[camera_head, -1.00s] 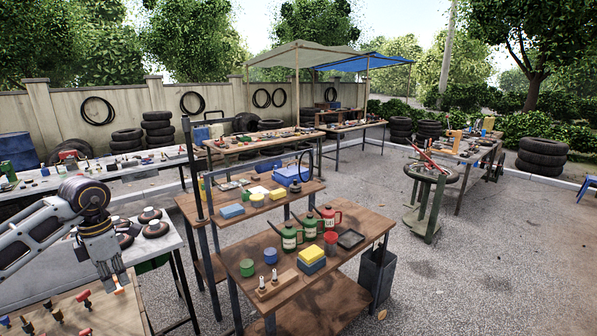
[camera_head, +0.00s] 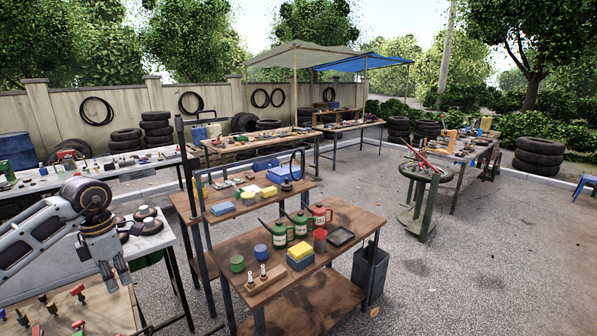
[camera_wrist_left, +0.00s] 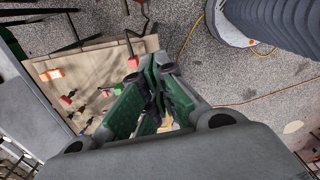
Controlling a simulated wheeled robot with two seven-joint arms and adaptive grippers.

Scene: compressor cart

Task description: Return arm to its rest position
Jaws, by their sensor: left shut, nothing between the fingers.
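My left arm comes in from the left in the head view. Its gripper (camera_head: 117,278) points down in the air near the right end of a light wooden board, with nothing in it. In the left wrist view the green-padded fingers (camera_wrist_left: 154,66) are shut together with nothing held. The wooden board (camera_wrist_left: 118,62) shows beyond them, with small red, orange and green items on it. My right gripper is not in view.
A wooden two-level cart (camera_head: 240,295) with green cans (camera_head: 279,236) and yellow and blue blocks stands right of the gripper. A grey bench (camera_head: 150,243) with round dark parts is behind it. Open gravel lies to the right.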

